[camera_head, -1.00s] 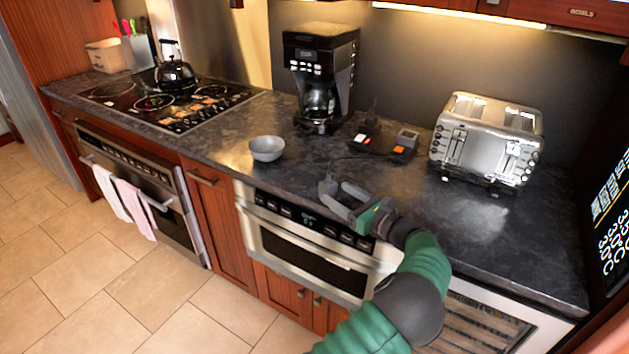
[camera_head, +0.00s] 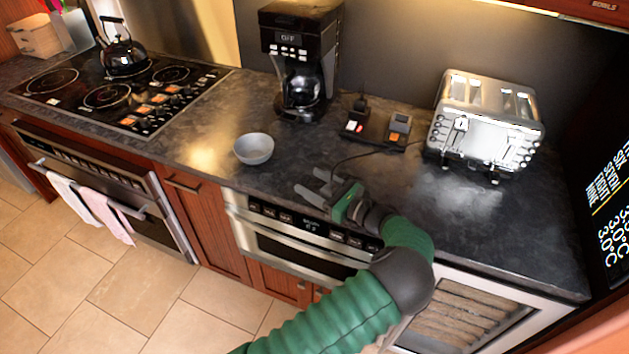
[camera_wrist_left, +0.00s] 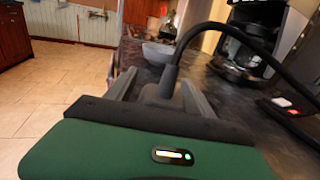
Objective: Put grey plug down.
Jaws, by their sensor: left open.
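My left gripper (camera_head: 308,180) is over the front of the dark counter, above the microwave drawer, with its fingers apart. In the left wrist view a grey plug (camera_wrist_left: 160,93) is between the open fingers, with a black cable rising from it and arching to the right. I cannot tell whether the plug touches the fingers or rests on the counter. In the head view the gripper hides most of the plug, and the cable (camera_head: 352,157) runs back across the counter toward the sockets and toaster. My right gripper is not in view.
A grey bowl (camera_head: 254,149) stands left of the gripper. Behind are a coffee maker (camera_head: 301,60), a socket block (camera_head: 378,127) with lit switches and a steel toaster (camera_head: 485,127). The hob (camera_head: 115,95) is at far left. Counter (camera_head: 445,212) in front of the toaster is clear.

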